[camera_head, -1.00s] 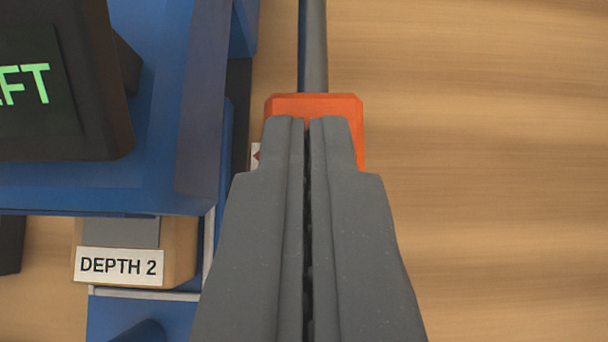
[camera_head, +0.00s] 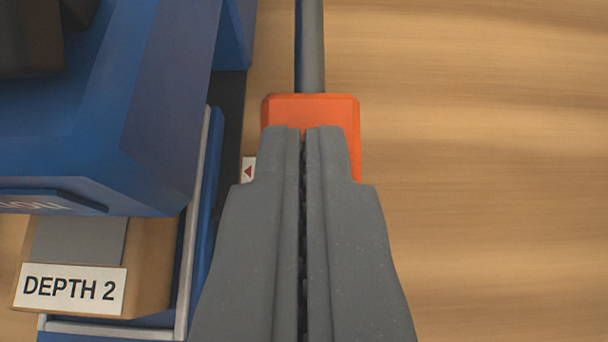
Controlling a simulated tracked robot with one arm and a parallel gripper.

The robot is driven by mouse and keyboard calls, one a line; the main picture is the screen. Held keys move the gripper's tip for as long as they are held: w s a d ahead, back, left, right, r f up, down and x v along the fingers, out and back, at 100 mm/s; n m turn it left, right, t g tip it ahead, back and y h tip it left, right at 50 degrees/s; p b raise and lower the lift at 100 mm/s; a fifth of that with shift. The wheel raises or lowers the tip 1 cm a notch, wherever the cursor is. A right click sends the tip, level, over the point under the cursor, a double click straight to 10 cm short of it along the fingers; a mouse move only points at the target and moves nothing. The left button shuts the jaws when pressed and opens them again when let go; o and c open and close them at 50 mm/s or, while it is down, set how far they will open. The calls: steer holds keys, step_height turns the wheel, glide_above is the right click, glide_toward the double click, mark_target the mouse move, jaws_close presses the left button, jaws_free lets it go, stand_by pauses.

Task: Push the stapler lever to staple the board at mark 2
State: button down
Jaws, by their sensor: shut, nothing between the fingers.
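The stapler lever shows as an orange block (camera_head: 312,108) on the end of a grey rod (camera_head: 310,45) that runs up out of the top of the view. My gripper (camera_head: 305,132) is shut with nothing between its fingers. Its fingertips overlap the lower part of the orange block in the picture; I cannot tell whether they touch it. The blue stapler body (camera_head: 150,100) stands at the left. Below it is a tan board (camera_head: 150,255) with a grey strip and a white "DEPTH 2" label (camera_head: 69,288).
A small white tag with a red arrow (camera_head: 249,170) sits just left of my fingers. A pale metal rail (camera_head: 192,225) edges the board's slot. A dark box (camera_head: 28,40) is at the upper left. The wood surface (camera_head: 480,170) on the right is clear.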

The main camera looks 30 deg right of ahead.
steer(key=w+r+p+v, duration=0.1)
steer(key=v, duration=1.1)
steer(key=shift+s+r, duration=0.3)
steer(key=shift+r, duration=0.3)
steer(key=w+a+r+n+t+y, duration=0.1)
steer(key=w+a+r+t, duration=0.1)
steer(key=a+r, duration=0.75)
steer(key=w+a+r+n+t+y, duration=0.15)
steer(key=a+r, duration=0.25)
steer(key=r, duration=1.1)
steer(key=s+a+r+n+y, duration=0.1)
steer(key=s+a+r, duration=0.2)
steer(key=r, duration=0.3)
steer(key=s+a+r+n+t, duration=0.1)
steer(key=s+a+r, duration=0.2)
steer(key=a+r, duration=0.2)
steer(key=s+a+r+n+y, duration=0.1)
steer(key=s+a+r, duration=0.2)
steer(key=r, duration=0.6)
steer(key=shift+s+a+r+y, duration=0.25)
steer(key=shift+s+a+y, duration=0.1)
steer(key=shift+a, duration=0.5)
